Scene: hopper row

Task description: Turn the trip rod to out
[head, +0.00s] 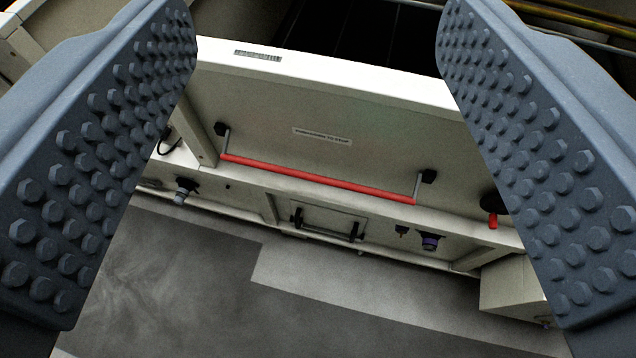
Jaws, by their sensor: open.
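The trip rod (318,179) is a long red bar across the middle of the head view, sloping slightly down to the right. Short grey arms at both ends join it to dark pivots on the pale panel (262,128). My gripper (317,150) is open, with one studded blue-grey finger at each side of the view. The rod shows between the fingers, farther off, and nothing is held. I cannot tell from this view how far the rod is turned.
Below the rod are a hatch with a dark handle (326,229), a dark purple-ringed knob (430,241) and a grey knob (184,190). A red-tipped part (493,220) is at right, partly behind my finger. A pale box (512,292) stands lower right. Grey floor (180,285) lies open below.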

